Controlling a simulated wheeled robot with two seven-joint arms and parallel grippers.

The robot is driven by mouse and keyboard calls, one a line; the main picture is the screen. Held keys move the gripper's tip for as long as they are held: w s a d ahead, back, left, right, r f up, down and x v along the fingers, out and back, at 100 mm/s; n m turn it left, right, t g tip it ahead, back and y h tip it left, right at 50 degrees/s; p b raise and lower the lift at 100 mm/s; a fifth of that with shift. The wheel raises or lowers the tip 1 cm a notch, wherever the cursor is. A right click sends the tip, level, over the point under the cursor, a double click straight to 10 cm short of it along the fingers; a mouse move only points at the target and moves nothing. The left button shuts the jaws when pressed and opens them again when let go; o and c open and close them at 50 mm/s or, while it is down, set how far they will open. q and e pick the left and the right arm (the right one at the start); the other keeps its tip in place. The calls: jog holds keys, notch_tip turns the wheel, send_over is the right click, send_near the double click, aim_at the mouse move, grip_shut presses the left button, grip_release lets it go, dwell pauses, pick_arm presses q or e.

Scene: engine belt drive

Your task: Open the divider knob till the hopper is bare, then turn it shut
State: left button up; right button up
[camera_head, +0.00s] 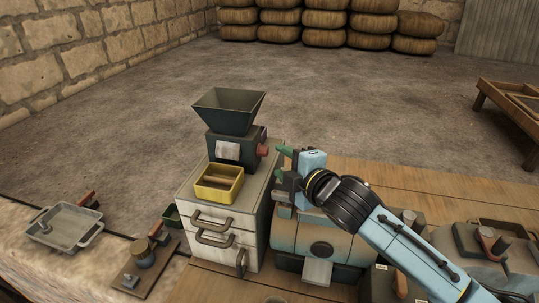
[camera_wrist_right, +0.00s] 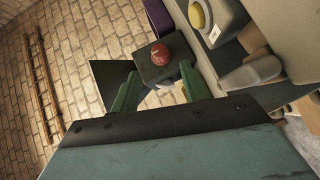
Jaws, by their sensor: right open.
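The divider is a dark box with a pale plate (camera_head: 228,151) on its front, standing on a light drawer cabinet (camera_head: 192,190). A dark funnel-shaped hopper (camera_head: 229,110) sits on top; I cannot tell what is in it. The red divider knob (camera_head: 262,150) is on the divider's right side. It also shows in the right wrist view (camera_wrist_right: 160,53), ahead of and between the fingers. My right gripper (camera_head: 281,161) is open and empty, just right of the knob and apart from it. Its green fingers (camera_wrist_right: 161,88) are spread. My left gripper is out of view.
A yellow tray (camera_head: 205,192) sits on the cabinet in front of the divider. A blue machine (camera_head: 320,246) stands below my right arm. A grey metal pan (camera_head: 72,240) and a board with a small device (camera_head: 147,253) lie at left.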

aim_at(267, 153)
jog(key=shift+x, duration=3.15)
jog(key=shift+c, duration=0.3)
jog(key=c, duration=0.9)
